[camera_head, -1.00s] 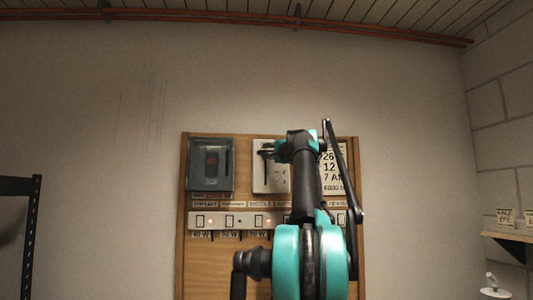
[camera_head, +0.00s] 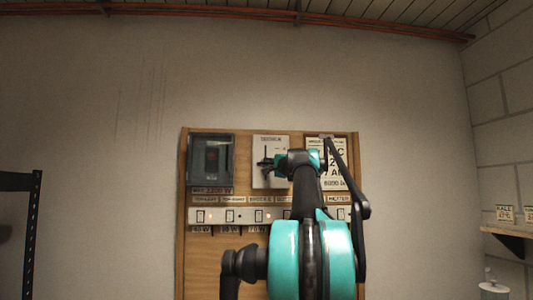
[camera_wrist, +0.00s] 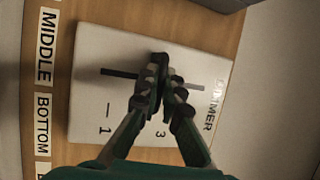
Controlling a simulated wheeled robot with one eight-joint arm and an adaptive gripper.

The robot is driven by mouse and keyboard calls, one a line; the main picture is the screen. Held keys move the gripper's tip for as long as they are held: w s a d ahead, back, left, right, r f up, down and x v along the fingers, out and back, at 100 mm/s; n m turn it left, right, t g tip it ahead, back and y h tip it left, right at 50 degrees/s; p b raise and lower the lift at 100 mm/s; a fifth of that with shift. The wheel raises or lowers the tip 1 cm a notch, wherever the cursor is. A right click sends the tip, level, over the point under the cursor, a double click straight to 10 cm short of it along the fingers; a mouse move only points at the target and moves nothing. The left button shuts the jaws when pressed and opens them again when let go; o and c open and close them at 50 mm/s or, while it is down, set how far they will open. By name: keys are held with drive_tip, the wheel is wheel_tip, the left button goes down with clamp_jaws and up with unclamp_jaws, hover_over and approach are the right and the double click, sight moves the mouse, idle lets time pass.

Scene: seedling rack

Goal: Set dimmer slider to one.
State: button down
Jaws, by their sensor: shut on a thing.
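The white dimmer plate (camera_head: 272,145) is on the wooden board, right of the grey box. In the wrist view the plate (camera_wrist: 115,48) appears turned on its side, with DIMMER at the right and 1 and 3 along the bottom. Its dark slot (camera_wrist: 118,72) shows on both sides of my gripper (camera_wrist: 158,85). My gripper, also in the head view (camera_head: 267,165), is shut on the slider knob, which the fingers hide. It sits about level with the 3 mark, apart from the 1 mark (camera_wrist: 106,130) to its left in the wrist view.
A grey switch box (camera_head: 211,160) is left of the dimmer. A white strip of switches (camera_head: 232,216) runs below. A white meter sign (camera_head: 335,180) is at the right, partly covered by my arm. The wall around the board is bare.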

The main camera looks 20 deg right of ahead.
wheel_tip(320, 180, down, 6)
drive_tip(key=shift+r, duration=0.15)
drive_tip(key=c, duration=1.7)
unclamp_jaws()
drive_tip(key=shift+s+d, duration=0.1)
drive_tip(key=shift+s, duration=0.25)
drive_tip(key=s, duration=0.3)
drive_tip(key=s+f, duration=0.1)
drive_tip(key=s, duration=0.3)
drive_tip(key=s+d+f, duration=0.1)
drive_tip(key=s, duration=0.3)
drive_tip(key=shift+d, duration=0.1)
